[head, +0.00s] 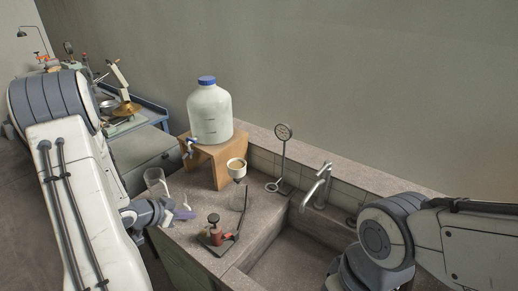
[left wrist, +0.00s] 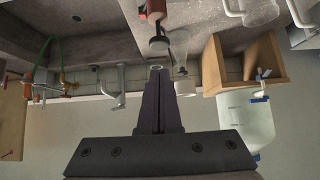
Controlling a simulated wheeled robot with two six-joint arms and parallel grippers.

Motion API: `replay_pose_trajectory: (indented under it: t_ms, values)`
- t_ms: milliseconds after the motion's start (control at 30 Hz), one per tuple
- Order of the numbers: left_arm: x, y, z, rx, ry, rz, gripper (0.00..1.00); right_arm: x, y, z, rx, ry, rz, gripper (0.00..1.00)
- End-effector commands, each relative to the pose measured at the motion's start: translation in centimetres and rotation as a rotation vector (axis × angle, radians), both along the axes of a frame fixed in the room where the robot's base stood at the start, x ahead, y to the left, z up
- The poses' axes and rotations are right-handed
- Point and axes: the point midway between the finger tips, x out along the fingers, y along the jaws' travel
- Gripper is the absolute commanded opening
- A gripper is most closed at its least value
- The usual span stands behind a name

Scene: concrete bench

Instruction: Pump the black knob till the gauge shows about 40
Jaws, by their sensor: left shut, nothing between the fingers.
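The black knob (head: 213,218) tops a small red pump (head: 215,234) on a dark base at the front of the bench, left of the sink. The knob also shows in the left wrist view (left wrist: 159,46), just beyond the fingertips. The round gauge (head: 283,132) stands on a thin post behind the sink; its reading is too small to tell. My left gripper (head: 191,214) is shut and empty, just left of the knob; its closed fingers also show in the left wrist view (left wrist: 157,72). I cannot tell whether they touch the knob. My right gripper is out of view.
A white jug with a blue cap (head: 210,112) stands on a wooden stand (head: 220,160). Clear glassware (head: 155,178) is near my left arm. The sink (head: 290,260) and tap (head: 318,185) are to the right.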

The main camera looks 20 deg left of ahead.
Motion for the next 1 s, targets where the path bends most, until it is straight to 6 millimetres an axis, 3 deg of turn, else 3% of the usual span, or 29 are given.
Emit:
replay_pose_trajectory:
  t_ms: [267, 633, 1000]
  values:
    - [0.0, 0.0, 0.1, 0.001, 0.0, -0.001, 0.0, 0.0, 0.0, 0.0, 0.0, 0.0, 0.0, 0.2]
    - [0.7, -0.5, 4.0, 0.016, 0.022, -0.001, 0.0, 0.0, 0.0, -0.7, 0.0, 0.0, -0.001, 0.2]
    - [0.8, -0.6, 3.9, 0.014, 0.025, -0.001, 0.0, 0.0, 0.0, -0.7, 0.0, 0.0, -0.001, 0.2]
